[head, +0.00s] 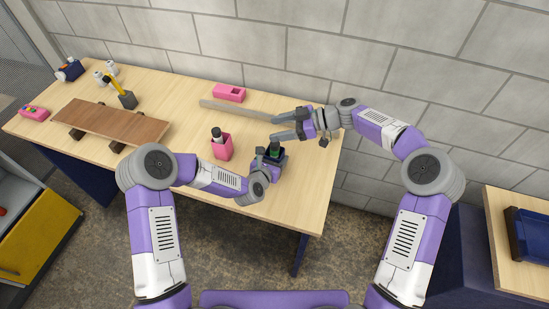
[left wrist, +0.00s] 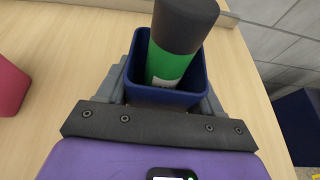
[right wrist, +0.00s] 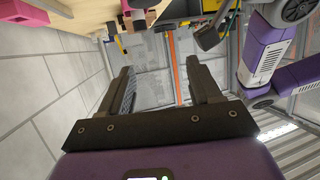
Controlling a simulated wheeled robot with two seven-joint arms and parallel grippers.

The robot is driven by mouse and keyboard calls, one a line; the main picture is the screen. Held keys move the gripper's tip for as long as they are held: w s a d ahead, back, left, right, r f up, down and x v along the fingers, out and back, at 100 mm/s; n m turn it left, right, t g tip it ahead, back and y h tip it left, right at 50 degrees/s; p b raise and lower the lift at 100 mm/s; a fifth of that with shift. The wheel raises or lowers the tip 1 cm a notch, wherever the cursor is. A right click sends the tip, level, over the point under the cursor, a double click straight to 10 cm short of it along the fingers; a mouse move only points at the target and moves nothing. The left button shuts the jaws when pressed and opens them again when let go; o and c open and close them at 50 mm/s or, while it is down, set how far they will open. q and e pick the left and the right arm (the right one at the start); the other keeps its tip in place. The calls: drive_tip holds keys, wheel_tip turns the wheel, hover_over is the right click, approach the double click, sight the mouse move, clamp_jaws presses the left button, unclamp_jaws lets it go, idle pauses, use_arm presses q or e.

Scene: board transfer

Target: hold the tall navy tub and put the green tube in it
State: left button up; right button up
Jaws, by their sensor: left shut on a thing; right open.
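The navy tub (head: 283,155) stands upright at the right part of the table; it also shows in the left wrist view (left wrist: 203,82). My left gripper (head: 268,163) is shut on it, with a finger on each side. The green tube (left wrist: 166,68) is inside the tub, leaning a little, with its dark grey cap (left wrist: 186,24) above the rim. The tube shows small in the head view (head: 274,150). Its lower end is hidden by the tub. My right gripper (head: 274,128) is open and empty, behind and apart from the tube. Its empty jaws fill the right wrist view (right wrist: 162,72).
A pink tub (head: 222,149) with a dark-capped bottle stands left of the navy tub. A long pale bar (head: 235,110) and a pink block (head: 229,92) lie behind. A brown board (head: 110,122) on supports is at left. The grey wall borders the table's back.

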drive_tip(key=v, duration=1)
drive_tip(key=shift+d, duration=0.35)
drive_tip(key=shift+r, duration=0.15)
use_arm(q)
drive_tip(key=o, duration=1.1)
drive_tip(key=v, duration=1.2)
drive_tip(key=shift+r, duration=0.1)
